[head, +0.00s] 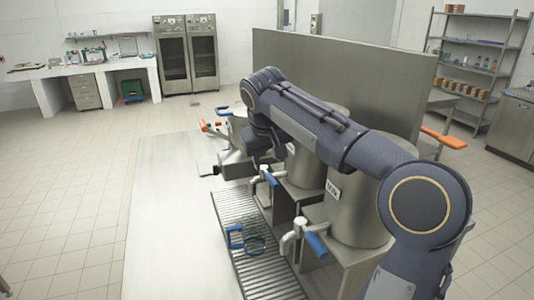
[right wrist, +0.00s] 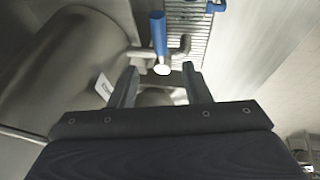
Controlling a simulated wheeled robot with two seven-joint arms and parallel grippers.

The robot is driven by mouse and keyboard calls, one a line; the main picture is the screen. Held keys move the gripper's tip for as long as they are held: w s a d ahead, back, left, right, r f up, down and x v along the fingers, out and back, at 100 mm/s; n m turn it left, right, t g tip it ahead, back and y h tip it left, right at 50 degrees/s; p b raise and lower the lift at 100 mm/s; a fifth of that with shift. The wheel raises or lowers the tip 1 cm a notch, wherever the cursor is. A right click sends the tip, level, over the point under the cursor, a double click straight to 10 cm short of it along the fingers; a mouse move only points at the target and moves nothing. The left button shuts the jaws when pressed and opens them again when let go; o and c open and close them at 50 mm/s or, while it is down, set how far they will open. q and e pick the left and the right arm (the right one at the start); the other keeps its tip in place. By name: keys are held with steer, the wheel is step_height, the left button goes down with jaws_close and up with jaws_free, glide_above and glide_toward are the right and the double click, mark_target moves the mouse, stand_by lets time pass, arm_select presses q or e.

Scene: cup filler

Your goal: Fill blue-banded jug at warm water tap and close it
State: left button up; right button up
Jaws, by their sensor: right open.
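A clear jug with a blue band and blue handle (head: 247,240) stands on the slatted drip grate, left of the near tap. Its blue part also shows at the top edge of the right wrist view (right wrist: 215,6). A middle tap with a blue lever (head: 271,180) and a near tap with a blue lever (head: 315,243) jut from steel tanks. I cannot read which is warm. My right gripper (right wrist: 160,68) is open and empty, with a blue-levered tap (right wrist: 158,38) in view between its fingertips. In the head view my right arm hides its fingers. My left gripper is not in view.
The drip grate (head: 265,275) runs along the tanks. The near steel tank (head: 350,215) bears a white label. Further along are a blue handle (head: 222,110) and an orange-red one (head: 212,127). The pale counter (head: 165,220) at left is clear. A steel partition (head: 330,75) stands behind.

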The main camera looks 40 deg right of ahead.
mark_target(269, 174)
steer(key=shift+x, duration=3.2)
jaws_close()
